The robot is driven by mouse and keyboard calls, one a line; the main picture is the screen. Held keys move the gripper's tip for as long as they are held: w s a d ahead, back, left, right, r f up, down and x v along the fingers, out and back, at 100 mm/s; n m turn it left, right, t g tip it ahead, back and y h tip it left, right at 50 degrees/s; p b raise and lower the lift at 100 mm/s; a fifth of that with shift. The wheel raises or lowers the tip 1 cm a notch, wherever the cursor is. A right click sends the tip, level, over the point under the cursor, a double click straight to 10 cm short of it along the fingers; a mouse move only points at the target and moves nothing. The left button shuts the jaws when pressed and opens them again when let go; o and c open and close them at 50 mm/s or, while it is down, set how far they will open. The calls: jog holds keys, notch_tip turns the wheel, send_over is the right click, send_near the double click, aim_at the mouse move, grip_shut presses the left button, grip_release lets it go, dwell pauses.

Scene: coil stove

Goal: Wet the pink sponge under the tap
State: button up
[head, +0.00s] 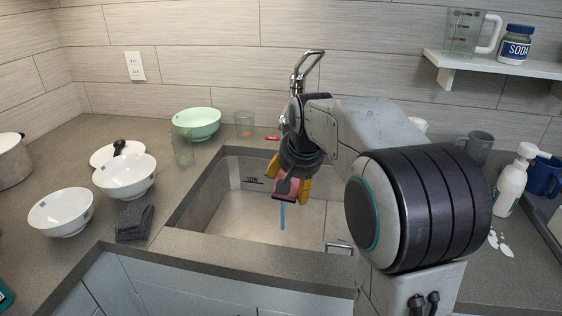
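My gripper (290,188), with yellow fingers, is over the sink (250,215). It is shut on the pink sponge (286,192), which is tilted between the fingers. The metal tap (308,60) rises behind my arm at the back of the sink. Its spout end is hidden by my arm. A thin blue strip (282,216), which looks like running water, shows directly below the sponge. Whether water strikes the sponge's top is hidden by the gripper.
White bowls (60,212), a green bowl (197,122), glasses (182,150) and a dark folded cloth (134,222) stand left of the sink. A soap bottle (511,182) and mugs (478,146) stand on the right. A shelf (500,66) hangs at the upper right.

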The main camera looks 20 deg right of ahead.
aim_at(296, 186)
jog(key=shift+s+a+r+p, duration=0.15)
jog(key=shift+s+r+p, duration=0.05)
jog(key=shift+s+r, duration=0.55)
jog(key=shift+s+a+r+p, duration=0.2)
jog(key=shift+s+r, duration=0.3)
jog(key=shift+s, duration=0.35)
jog(key=shift+s+a+r+p, duration=0.15)
jog(key=shift+s+r+p, duration=0.05)
jog(key=shift+s+r, duration=0.55)
